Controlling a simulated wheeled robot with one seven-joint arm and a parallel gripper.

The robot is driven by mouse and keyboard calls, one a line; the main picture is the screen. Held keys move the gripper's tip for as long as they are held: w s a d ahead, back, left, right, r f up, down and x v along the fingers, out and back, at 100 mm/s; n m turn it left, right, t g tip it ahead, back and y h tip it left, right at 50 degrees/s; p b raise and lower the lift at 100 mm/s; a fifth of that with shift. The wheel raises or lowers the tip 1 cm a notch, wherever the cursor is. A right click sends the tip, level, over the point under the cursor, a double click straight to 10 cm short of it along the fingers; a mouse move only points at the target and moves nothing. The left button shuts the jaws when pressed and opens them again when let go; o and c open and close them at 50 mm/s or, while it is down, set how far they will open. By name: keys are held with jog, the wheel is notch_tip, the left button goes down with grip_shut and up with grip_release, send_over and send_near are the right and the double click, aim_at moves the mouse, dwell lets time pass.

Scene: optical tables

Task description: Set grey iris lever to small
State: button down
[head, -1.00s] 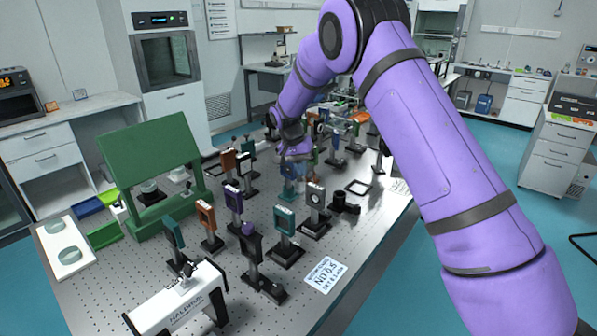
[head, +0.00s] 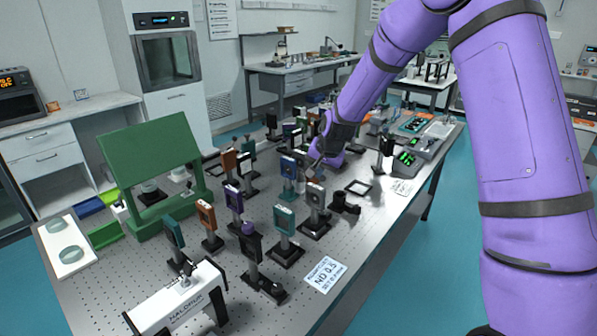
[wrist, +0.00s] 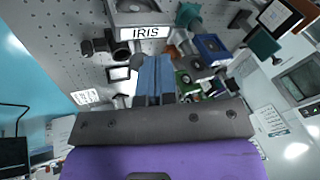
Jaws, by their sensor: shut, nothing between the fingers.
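The grey iris (head: 315,197) stands upright on a dark base on the perforated optical table, right of the middle in the head view. In the wrist view its grey housing (wrist: 138,17) is at the top edge, with a white IRIS label (wrist: 145,33). A dark rounded piece (wrist: 136,62), possibly the lever's end, shows just below the label, beside my fingertips. My gripper (wrist: 155,62) has its blue fingers shut with nothing between them, close to the iris. In the head view it is small, just above and behind the iris. The lever's setting cannot be read.
A teal mount (head: 284,222) stands left of the iris and a blue mount (head: 288,168) behind it. A black cylindrical part (head: 345,203) lies to its right. An ND 0.5 card (head: 325,274) lies in front.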

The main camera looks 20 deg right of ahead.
jog(key=shift+s+d, duration=0.25)
jog(key=shift+s+d+f, duration=0.15)
jog(key=shift+s+d, duration=0.15)
jog(key=shift+s, duration=0.2)
jog(key=shift+r, duration=0.85)
